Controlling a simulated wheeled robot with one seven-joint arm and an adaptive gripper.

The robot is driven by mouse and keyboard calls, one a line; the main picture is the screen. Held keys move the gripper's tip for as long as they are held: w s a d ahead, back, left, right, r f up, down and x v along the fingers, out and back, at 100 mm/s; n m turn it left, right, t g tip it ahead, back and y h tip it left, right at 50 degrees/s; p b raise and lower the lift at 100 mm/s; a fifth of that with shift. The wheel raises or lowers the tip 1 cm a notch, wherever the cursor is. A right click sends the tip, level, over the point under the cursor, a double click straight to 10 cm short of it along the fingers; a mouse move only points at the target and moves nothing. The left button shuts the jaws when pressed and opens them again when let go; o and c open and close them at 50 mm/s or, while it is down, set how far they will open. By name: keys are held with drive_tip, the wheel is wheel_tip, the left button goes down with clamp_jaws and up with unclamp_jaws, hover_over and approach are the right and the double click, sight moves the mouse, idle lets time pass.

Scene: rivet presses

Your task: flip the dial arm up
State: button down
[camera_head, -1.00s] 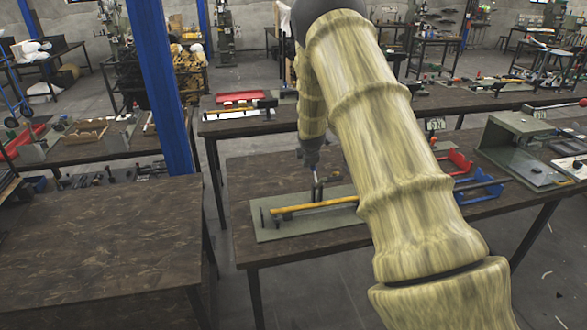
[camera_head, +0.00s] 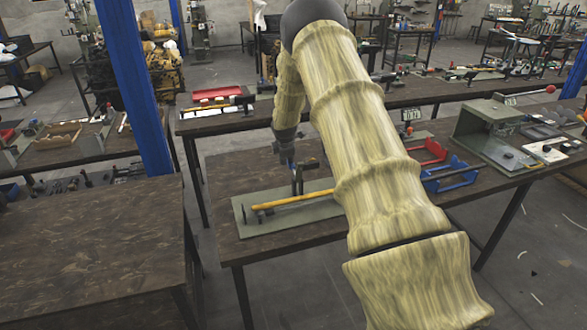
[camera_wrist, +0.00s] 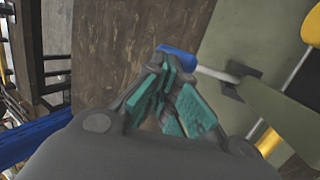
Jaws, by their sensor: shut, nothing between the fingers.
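On the bench stands a fixture with a flat grey-green base plate (camera_head: 246,224) and a long yellow bar (camera_head: 290,201). In the wrist view, a thin pale rod (camera_wrist: 215,74) with a blue end (camera_wrist: 178,60) sticks out from a dark bracket (camera_wrist: 240,82) over the plate; it looks like the dial arm. My gripper (camera_head: 291,163) is above the fixture's back edge in the head view. In the wrist view my gripper (camera_wrist: 174,74) is shut and empty, its teal pads together. Its tips are right at the blue end; contact cannot be told.
A blue bracket fixture (camera_head: 450,177), a red one (camera_head: 428,152) and a grey-green box-like press (camera_head: 490,135) stand to the right on the same bench. My arm hides part of the bench. A bare dark table (camera_head: 90,250) is at the left.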

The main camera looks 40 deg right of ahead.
idle(0.6)
drive_tip(key=w+d+r+b+v, duration=0.1)
drive_tip(key=w+v, duration=0.1)
drive_tip(key=v, duration=1.1)
drive_tip(key=shift+r, duration=0.5)
drive_tip(key=shift+w+f, duration=0.1)
drive_tip(key=shift+w, duration=0.05)
